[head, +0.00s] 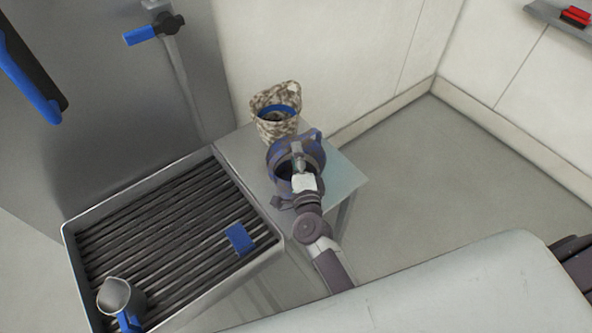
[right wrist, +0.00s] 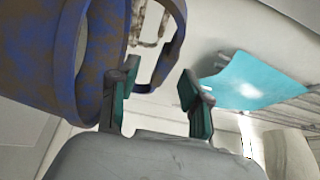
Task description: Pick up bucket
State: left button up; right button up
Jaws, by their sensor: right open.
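A blue vessel with brown mottling and a side handle, which looks like the bucket (head: 278,150), stands on the small side table, partly hidden behind my right gripper. In the right wrist view the bucket (right wrist: 40,50) fills the upper left, and its loop handle (right wrist: 178,42) shows beyond the fingers. My right gripper (head: 300,160) is over the bucket's near side in the head view. In the right wrist view the gripper (right wrist: 160,97) is open, its left finger overlapping the bucket's wall and the handle's lower part appearing between the fingers. Contact cannot be told. My left gripper is out of view.
A beige patterned container (head: 265,101) with a blue inner rim stands behind the bucket. The side table (head: 343,176) adjoins a slatted metal tray (head: 68,240) holding a blue sponge-like block (head: 239,238) and a metal pitcher (head: 114,294). Floor is clear at right.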

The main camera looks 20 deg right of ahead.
jog(key=w, duration=0.2)
jog(key=w+d, duration=0.1)
jog(key=w, duration=0.1)
jog(key=shift+w+r+p, duration=0.15)
jog(key=shift+w+p, duration=0.05)
jog(key=shift+p, duration=0.1)
jog(key=shift+s, duration=0.1)
jog(key=shift+c, duration=0.5)
grip_shut()
